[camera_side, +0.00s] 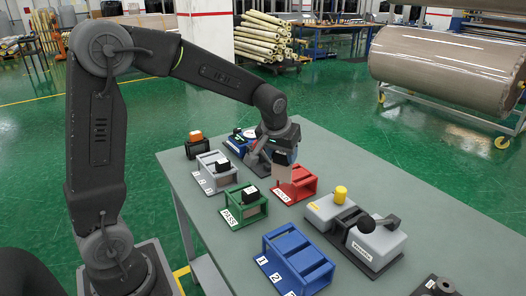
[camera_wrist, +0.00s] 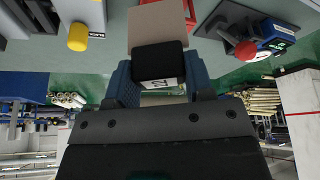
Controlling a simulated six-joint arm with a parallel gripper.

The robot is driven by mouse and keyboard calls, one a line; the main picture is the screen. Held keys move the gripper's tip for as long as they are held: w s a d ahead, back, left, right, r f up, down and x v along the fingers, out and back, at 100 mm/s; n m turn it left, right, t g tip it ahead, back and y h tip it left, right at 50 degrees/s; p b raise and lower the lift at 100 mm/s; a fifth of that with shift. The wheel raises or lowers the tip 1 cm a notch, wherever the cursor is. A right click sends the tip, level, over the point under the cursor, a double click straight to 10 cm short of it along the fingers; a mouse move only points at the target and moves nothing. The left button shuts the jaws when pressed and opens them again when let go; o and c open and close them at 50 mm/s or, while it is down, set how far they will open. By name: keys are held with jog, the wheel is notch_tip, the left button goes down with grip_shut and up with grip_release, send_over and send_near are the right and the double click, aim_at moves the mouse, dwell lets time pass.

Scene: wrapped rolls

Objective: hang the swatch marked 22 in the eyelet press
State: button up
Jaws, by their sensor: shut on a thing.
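My gripper (camera_wrist: 160,85) has blue fingers shut on the black block (camera_wrist: 160,60) of a beige swatch (camera_wrist: 158,18). The block's white label reads 22, seen upside down in the wrist view. In the side view, my gripper (camera_side: 285,155) is over the far part of the table, and the swatch (camera_side: 284,173) hangs below it, by the red rack. A grey machine (camera_side: 385,240) with a yellow knob and a black ball lever stands at the right. I cannot tell whether it is the eyelet press.
A grey rack (camera_side: 213,182) and a green rack marked PASS (camera_side: 235,214) each hold a black-topped piece. A red rack (camera_side: 303,188) and a blue rack (camera_side: 300,262) stand on the table (camera_side: 340,160). A blue device (camera_side: 236,143) is partly hidden behind my gripper.

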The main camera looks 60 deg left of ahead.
jog(key=w+d+m+h, duration=0.4)
jog(key=w+d+m, duration=0.3)
jog(key=m, duration=0.4)
jog(key=r+m+g+h, duration=0.2)
jog(key=m+g, duration=0.2)
jog(key=m, duration=0.9)
send_over(356, 219)
jog(key=a, duration=0.1)
jog(key=shift+a+f, duration=0.2)
jog(key=shift+f, duration=0.05)
jog(key=shift+h, duration=0.3)
jog(key=shift+f, duration=2.45)
jog(key=shift+f, duration=0.1)
jog(key=shift+f, duration=3.25)
